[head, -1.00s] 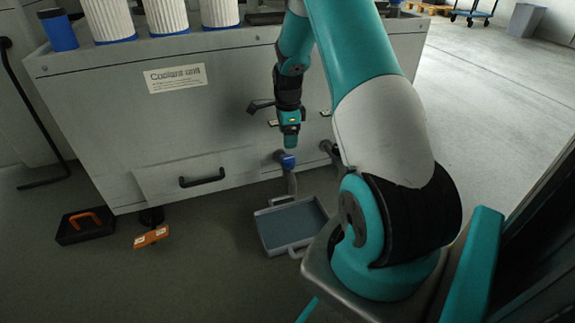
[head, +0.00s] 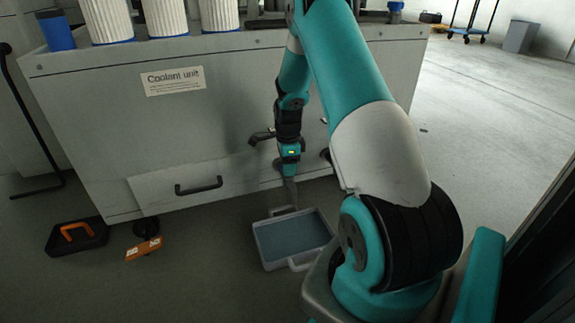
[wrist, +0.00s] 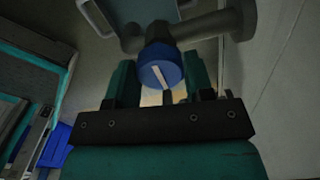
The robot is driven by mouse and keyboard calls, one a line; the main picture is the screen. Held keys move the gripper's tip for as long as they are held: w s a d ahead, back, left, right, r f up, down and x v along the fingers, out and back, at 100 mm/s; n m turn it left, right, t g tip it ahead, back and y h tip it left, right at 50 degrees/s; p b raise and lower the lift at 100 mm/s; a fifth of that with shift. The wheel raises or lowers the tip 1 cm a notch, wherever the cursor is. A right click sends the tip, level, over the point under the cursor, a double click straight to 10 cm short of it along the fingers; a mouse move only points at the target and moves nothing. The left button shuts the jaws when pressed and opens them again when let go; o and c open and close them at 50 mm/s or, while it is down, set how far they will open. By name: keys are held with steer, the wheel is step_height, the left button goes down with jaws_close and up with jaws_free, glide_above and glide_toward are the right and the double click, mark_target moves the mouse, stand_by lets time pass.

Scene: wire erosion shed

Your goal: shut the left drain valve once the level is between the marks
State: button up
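The left drain valve has a round blue knob (wrist: 160,65) with a slanted white line, on a grey pipe (wrist: 215,24) in the wrist view. In the head view my gripper (head: 290,168) hides the knob, low at the front of the coolant unit (head: 240,105). In the wrist view the fingers of my gripper (wrist: 160,82) flank the knob, one on each side. I cannot tell whether they press on it. A grey tray (head: 262,247) with a blue-grey surface inside stands on the floor below the valve. I can make out no level marks.
A second valve (head: 326,154) is partly hidden right of my gripper. A black case with an orange handle (head: 77,237) and an orange tagged item (head: 143,248) lie on the floor at left. A drawer handle (head: 199,187) sticks out. Floor at right is open.

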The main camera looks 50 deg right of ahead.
steer(key=shift+c, duration=1)
steer(key=shift+r+n+p, duration=0.2)
steer(key=shift+n+p, duration=0.2)
steer(key=shift+p, duration=0.3)
steer(key=shift+r+n+p, duration=0.1)
steer(key=shift+n+p, duration=0.4)
steer(key=shift+p, duration=0.45)
steer(key=n+p, duration=0.2)
steer(key=p, duration=0.1)
steer(key=shift+n, duration=0.3)
steer(key=shift+w+n+p, duration=0.1)
steer(key=shift+n+p, duration=0.7)
steer(key=shift+p, duration=0.05)
steer(key=shift+f, duration=0.25)
steer(key=o, duration=0.9)
